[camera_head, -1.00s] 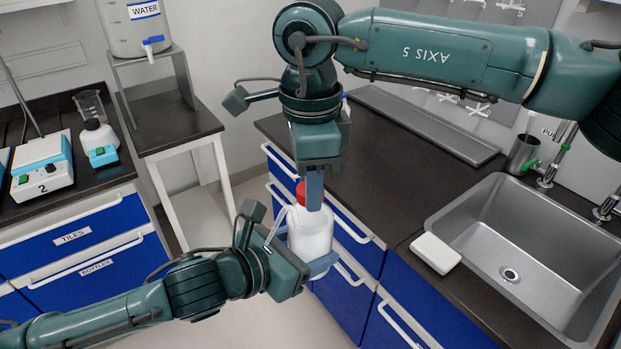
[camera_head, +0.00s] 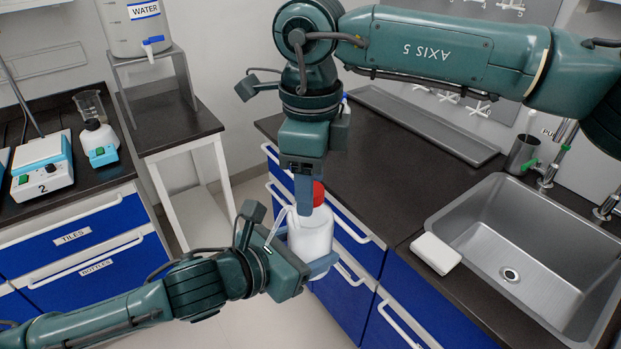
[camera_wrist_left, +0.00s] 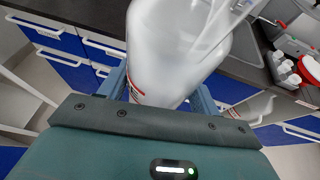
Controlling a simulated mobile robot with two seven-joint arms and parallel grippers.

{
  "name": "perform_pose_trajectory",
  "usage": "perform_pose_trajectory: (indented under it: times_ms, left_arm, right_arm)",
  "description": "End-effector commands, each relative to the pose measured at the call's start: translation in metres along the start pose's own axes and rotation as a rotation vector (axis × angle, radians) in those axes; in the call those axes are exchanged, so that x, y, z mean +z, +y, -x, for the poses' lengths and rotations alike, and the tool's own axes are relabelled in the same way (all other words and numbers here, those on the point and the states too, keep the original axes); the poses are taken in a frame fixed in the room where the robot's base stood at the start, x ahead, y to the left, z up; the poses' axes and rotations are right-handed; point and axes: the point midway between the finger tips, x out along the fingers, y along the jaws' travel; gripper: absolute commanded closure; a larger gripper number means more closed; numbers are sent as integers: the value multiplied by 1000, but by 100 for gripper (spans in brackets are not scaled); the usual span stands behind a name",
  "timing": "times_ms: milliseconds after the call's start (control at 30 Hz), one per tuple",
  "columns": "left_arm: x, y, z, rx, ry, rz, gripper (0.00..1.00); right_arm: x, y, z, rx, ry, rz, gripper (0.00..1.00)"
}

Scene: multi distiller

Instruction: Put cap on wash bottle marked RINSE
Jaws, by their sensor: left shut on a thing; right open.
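The white wash bottle (camera_head: 310,238) is upright in my left gripper (camera_head: 322,263), which is shut around its lower body. The bottle also fills the top middle of the left wrist view (camera_wrist_left: 170,50), between the two fingers. Only an edge of its label shows, so its marking cannot be read. The red cap (camera_head: 319,194) is at the bottle's top; whether it is fully seated cannot be told. My right gripper (camera_head: 304,196) points down just left of the cap and is open. One finger shows clearly; the other is hidden.
The dark counter (camera_head: 385,190) with blue drawers is just behind and right of the bottle. It holds a sink (camera_head: 540,255) and a white block (camera_head: 436,252). A water tank (camera_head: 133,28) stands on a stand at the back left. A hot plate (camera_head: 42,165) is far left.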

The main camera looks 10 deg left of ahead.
Motion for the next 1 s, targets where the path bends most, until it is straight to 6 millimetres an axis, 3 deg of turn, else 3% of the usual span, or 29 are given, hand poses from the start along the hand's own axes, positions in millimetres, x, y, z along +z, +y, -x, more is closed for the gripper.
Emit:
perform_pose_trajectory:
  times_ms: [300, 667, 1000]
  left_arm:
    - [2, 0, 0, 0, -6, -1, 50]
    - [2, 0, 0, 0, -6, -1, 50]
    - [2, 0, 0, 0, -5, -1, 50]
  right_arm:
    - [1, 0, 39, -2, -2, 1, 46]
    - [0, 0, 43, 0, 0, 12, 49]
    - [1, 0, 72, -1, -1, 355, 49]
